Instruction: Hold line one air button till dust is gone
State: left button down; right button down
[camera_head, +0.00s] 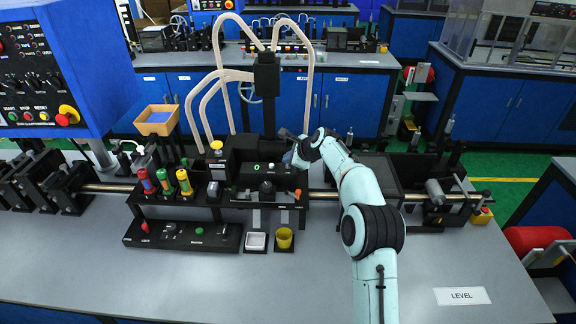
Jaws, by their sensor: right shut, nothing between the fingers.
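My right arm reaches in from the lower right, and its gripper (289,158) is at the black tape machine (240,152) in the middle of the bench. The gripper is shut and looks empty. Its tips are small and partly lost against the dark machine, so I cannot tell whether they touch a button. A small panel with a green digit display (256,167) sits just left of the gripper. I cannot make out which control is the line one air button, and no dust can be told at this size. My left gripper is not in view.
Red, yellow and green-marked bottles (164,181) stand in a black rack left of the machine. A white tray (256,241) and a yellow cup (284,237) sit in front. A blue control box (60,70) stands at left.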

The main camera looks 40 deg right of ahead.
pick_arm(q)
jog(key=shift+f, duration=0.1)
pick_arm(e)
jog(key=shift+f, duration=0.5)
dwell(1.7)
